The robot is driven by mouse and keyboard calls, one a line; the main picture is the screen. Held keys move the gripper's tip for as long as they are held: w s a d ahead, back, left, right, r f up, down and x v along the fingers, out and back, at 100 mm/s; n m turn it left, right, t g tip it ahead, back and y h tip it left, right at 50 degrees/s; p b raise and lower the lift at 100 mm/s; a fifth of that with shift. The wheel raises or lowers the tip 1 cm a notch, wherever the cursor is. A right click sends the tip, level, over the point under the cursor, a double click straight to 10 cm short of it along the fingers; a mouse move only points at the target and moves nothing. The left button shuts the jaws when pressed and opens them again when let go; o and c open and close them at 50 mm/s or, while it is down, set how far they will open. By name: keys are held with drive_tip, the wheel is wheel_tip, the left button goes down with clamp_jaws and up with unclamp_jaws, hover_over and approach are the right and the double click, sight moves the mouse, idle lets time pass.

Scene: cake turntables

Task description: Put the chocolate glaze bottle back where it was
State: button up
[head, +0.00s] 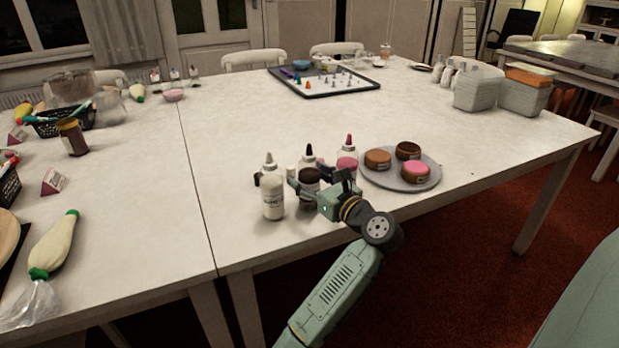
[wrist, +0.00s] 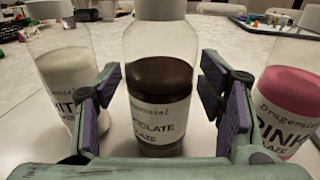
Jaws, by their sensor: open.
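The chocolate glaze bottle (wrist: 160,95) stands upright on the white table between my open fingers in the wrist view. It is clear with dark brown glaze and a label; its top is cut off there. It also shows in the head view (head: 308,177), partly hidden by my gripper. My gripper (wrist: 163,105) is open, with a finger on each side of the bottle; gaps show beside it. In the head view my gripper (head: 312,192) is low at the table's front. The white glaze bottle (head: 272,190) stands to the left, and the pink glaze bottle (head: 347,158) to the right.
A round grey turntable (head: 425,181) with three glazed cakes stands right of the bottles. A board (head: 345,85) with small pieces lies farther back. Two bins (head: 478,93) stand at the back right. The table behind the bottles is clear.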

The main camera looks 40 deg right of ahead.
drive_tip(key=shift+s+r, duration=0.1)
drive_tip(key=shift+s, duration=0.05)
drive_tip(key=s+b, duration=0.1)
drive_tip(key=s, duration=1)
drive_tip(key=shift+s+a+b, duration=0.2)
drive_tip(key=shift+s+b, duration=0.15)
